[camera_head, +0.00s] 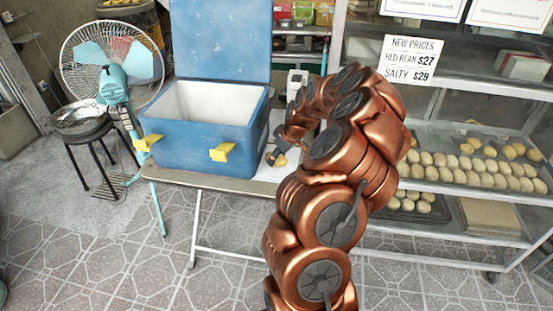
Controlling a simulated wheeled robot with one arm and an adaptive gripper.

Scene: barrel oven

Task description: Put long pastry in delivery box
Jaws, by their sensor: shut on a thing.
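The delivery box (196,145) is a blue cooler with a white inside. Its lid (222,40) stands open at the back, and the part of its inside that shows looks empty. It sits on a folding table (181,178). My gripper (275,156) is just right of the box, low over the table, and points down. It is shut on a small tan pastry (281,160), largely hidden by the fingers, so its full length cannot be told. My arm reaches in from the front and hides part of the table.
A glass display case (455,85) on the right holds rows of round pastries (465,170). A fan (112,65) and a stool with a metal pan (80,118) stand left of the box. A white device (297,82) is behind my gripper.

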